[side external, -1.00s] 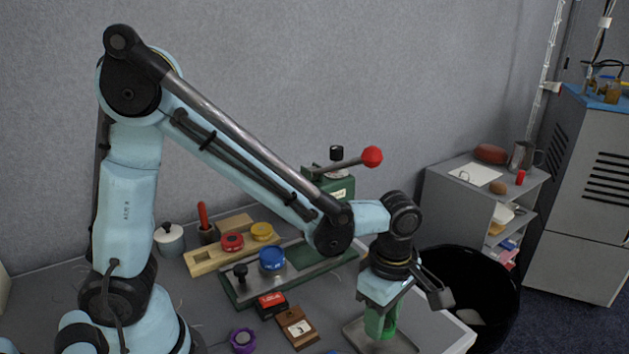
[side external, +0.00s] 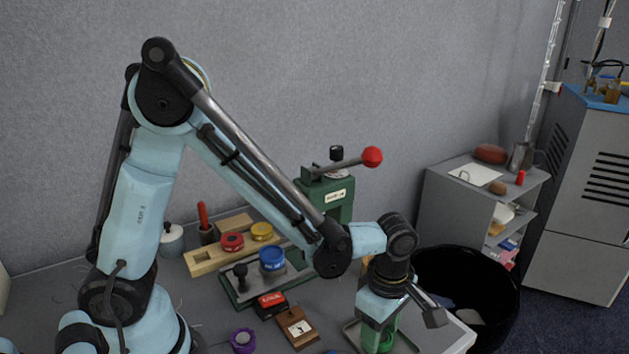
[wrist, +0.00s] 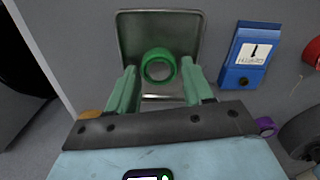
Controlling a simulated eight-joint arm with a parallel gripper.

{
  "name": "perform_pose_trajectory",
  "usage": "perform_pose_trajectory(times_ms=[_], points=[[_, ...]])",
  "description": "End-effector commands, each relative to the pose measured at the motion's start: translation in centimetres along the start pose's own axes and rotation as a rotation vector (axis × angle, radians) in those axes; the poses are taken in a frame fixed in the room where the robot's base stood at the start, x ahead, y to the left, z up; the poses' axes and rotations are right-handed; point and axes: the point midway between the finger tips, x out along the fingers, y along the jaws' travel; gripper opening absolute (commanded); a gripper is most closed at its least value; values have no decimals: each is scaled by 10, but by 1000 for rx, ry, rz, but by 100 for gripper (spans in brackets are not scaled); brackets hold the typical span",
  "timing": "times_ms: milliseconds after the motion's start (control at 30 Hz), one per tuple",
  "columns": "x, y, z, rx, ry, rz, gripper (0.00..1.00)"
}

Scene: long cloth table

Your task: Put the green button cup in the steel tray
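The green button cup (wrist: 146,69) stands inside the steel tray (wrist: 128,30) in the wrist view, near the tray's edge closest to me. In the side view the tray (side external: 350,328) is at the table's front right, and the cup is largely hidden by my gripper. My gripper (wrist: 158,68) has its two pale green fingers apart, one on each side of the cup. A gap shows between the cup and each finger, so it is open and not holding the cup.
A blue box with a white dial (wrist: 240,76) lies right of the tray in the wrist view. A black bin (side external: 470,280) stands beyond the table.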

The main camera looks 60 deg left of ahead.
Motion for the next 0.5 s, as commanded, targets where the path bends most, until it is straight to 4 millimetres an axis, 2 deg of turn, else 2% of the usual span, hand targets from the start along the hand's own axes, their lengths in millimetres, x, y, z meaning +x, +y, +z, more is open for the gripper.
perform_pose_trajectory(times_ms=[233,500], points=[[-10,0,0,0,0,0,51],[-50,0,0,0,0,0,51]])
